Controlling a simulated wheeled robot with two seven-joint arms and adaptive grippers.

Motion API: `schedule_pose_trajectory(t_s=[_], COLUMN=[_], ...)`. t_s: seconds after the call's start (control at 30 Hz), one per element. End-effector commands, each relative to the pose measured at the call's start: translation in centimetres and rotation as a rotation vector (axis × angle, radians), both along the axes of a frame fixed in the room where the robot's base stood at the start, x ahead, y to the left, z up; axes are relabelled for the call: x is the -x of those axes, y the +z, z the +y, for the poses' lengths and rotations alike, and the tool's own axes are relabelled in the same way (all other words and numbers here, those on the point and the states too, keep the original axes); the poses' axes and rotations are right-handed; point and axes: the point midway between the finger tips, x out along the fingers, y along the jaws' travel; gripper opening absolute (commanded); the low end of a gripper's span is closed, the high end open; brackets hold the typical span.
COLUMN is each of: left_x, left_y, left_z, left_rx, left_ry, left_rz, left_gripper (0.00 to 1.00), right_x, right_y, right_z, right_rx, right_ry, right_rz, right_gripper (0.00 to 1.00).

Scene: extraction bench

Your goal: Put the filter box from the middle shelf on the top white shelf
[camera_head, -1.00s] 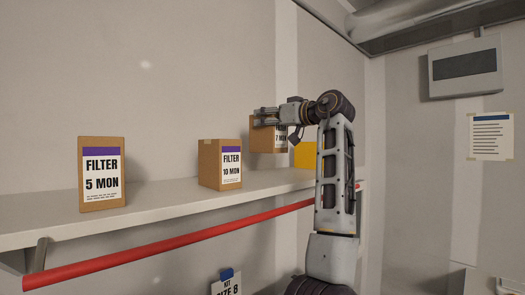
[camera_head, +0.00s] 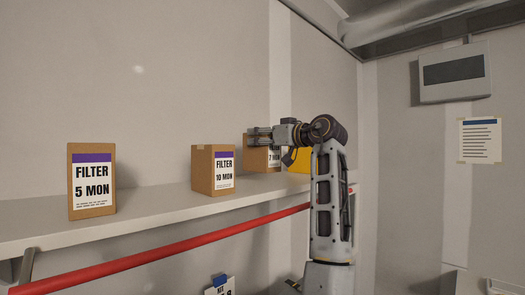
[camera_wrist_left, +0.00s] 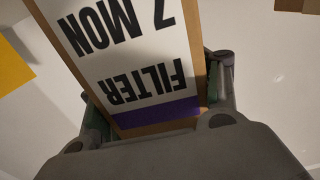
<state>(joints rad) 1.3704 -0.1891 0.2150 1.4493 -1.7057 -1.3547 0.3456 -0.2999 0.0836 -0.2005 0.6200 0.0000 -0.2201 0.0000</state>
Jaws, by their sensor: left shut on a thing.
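A brown cardboard filter box labelled 7 MON (camera_head: 261,158) is at the far part of the white shelf (camera_head: 150,214). My left gripper (camera_head: 256,137) is shut on its upper part from the right, with the arm rising in front of the shelf. The box's base is at or just above the shelf surface; I cannot tell if it touches. In the left wrist view the box (camera_wrist_left: 130,50) fills the space between the fingers, its FILTER 7 MON label upside down and its purple band near the palm. My right gripper is not in view.
FILTER 10 MON (camera_head: 213,170) and FILTER 5 MON (camera_head: 92,181) boxes stand on the same shelf to the left. A yellow item (camera_head: 299,158) is just right of the held box. A red bar (camera_head: 165,256) runs along below the shelf's front.

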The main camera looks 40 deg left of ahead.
Motion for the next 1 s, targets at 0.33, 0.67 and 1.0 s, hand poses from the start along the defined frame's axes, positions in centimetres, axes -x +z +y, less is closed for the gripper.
schedule_pose_trajectory(t_s=[0.33,0.67,1.0], left_x=[0.0,0.1,0.1], left_y=[-2.7,-3.7,-4.0], left_z=[0.0,0.0,0.0], left_rx=[-0.001,-0.001,-0.001], left_ry=[0.000,0.000,0.000], left_rz=[0.001,0.000,0.000], left_gripper=[0.33,0.33,0.32], right_x=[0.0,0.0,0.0], right_y=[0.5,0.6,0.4], right_z=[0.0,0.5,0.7], right_rx=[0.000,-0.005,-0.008], right_ry=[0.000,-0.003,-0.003], right_rz=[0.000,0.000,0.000], right_gripper=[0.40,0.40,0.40])
